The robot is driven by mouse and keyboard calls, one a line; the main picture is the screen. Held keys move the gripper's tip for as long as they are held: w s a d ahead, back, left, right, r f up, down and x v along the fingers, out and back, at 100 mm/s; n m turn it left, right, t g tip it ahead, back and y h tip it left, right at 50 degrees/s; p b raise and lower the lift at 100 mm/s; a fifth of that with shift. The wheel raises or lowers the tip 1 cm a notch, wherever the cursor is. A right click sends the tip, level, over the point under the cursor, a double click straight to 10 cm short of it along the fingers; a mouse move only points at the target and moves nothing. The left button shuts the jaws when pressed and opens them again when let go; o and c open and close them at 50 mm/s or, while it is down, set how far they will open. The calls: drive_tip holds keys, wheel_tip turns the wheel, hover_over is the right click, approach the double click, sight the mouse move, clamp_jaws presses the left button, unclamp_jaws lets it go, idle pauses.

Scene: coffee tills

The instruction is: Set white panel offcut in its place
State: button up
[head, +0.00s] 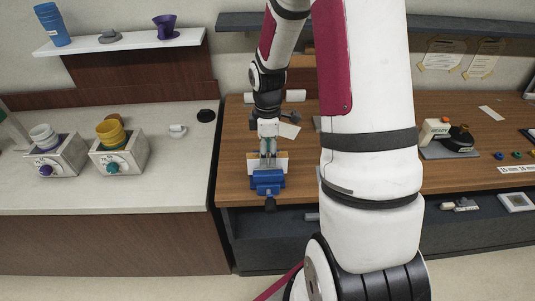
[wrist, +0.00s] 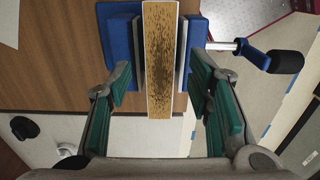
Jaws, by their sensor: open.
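The white panel offcut (wrist: 160,60) shows in the wrist view with its speckled brown core between thin white faces. It stands between the two jaws of a blue vise (wrist: 118,40), with small gaps visible beside it. In the head view the offcut (head: 282,161) shows pale above the blue vise (head: 268,182) at the wooden bench's front edge. My gripper (head: 268,158) is right above the vise, pointing down. In the wrist view my gripper (wrist: 164,88) is open, one green-padded finger on each side of the offcut, apart from it. The offcut's lower part is hidden.
The vise's handle (wrist: 285,62) sticks out past the bench edge. A white sheet (head: 289,131) and a white roll (head: 290,96) lie behind the vise. A pale counter (head: 110,200) with two cup boxes stands left. A sander-like tool (head: 460,140) lies right.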

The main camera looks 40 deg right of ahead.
wheel_tip(320, 180, up, 11)
drive_tip(key=shift+f, duration=0.2)
idle(0.5)
drive_tip(key=s+a+r+m+t+h, duration=0.1)
drive_tip(key=s+a+r+m+t, duration=0.35)
drive_tip(key=a+r, duration=0.65)
drive_tip(key=s+a+r+m, duration=0.2)
drive_tip(key=s+m, duration=0.1)
drive_tip(key=s, duration=0.2)
drive_tip(key=s+a+r+m+t+y+b, duration=0.1)
drive_tip(key=s+a+r+m, duration=0.2)
drive_tip(key=s, duration=0.3)
drive_tip(key=shift+s+r+m, duration=0.15)
drive_tip(key=shift+r+m, duration=0.05)
drive_tip(key=shift+m, duration=0.15)
drive_tip(key=shift+a, duration=0.1)
